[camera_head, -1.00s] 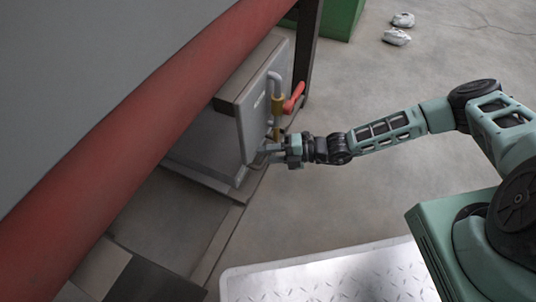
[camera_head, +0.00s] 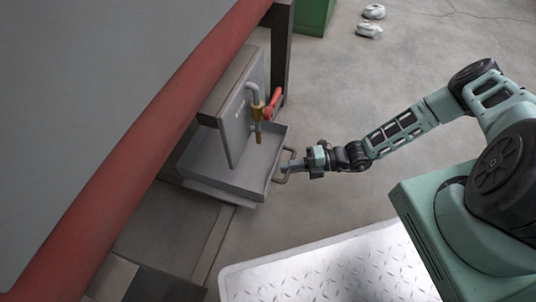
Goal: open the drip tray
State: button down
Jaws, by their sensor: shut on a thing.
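The drip tray (camera_head: 225,177) is a grey, shallow open box low under the grey cabinet. It stands partly out from beneath the cabinet, and its inside shows. A bar handle (camera_head: 283,178) sits on its right-hand front face. My gripper (camera_head: 287,166) is shut on this handle, at the tray's right. The fingertips are small in this view, and they partly cover the handle. The back of the tray is hidden under the cabinet.
Above the tray, the cabinet's upright panel (camera_head: 240,112) carries a brass-coloured valve (camera_head: 257,105) with a red lever (camera_head: 272,104). A red beam (camera_head: 150,135) crosses at left. A metal tread plate (camera_head: 320,265) lies in front.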

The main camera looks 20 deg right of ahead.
jog(key=s+d+p, duration=0.1)
jog(key=s+d, duration=0.3)
jog(key=d, duration=0.2)
jog(key=c, duration=1.5)
grip_release()
jog(key=shift+o, duration=0.2)
jog(key=p+v, duration=0.5)
jog(key=v, duration=1.2)
jog(key=shift+d, duration=0.2)
jog(key=shift+r, duration=0.15)
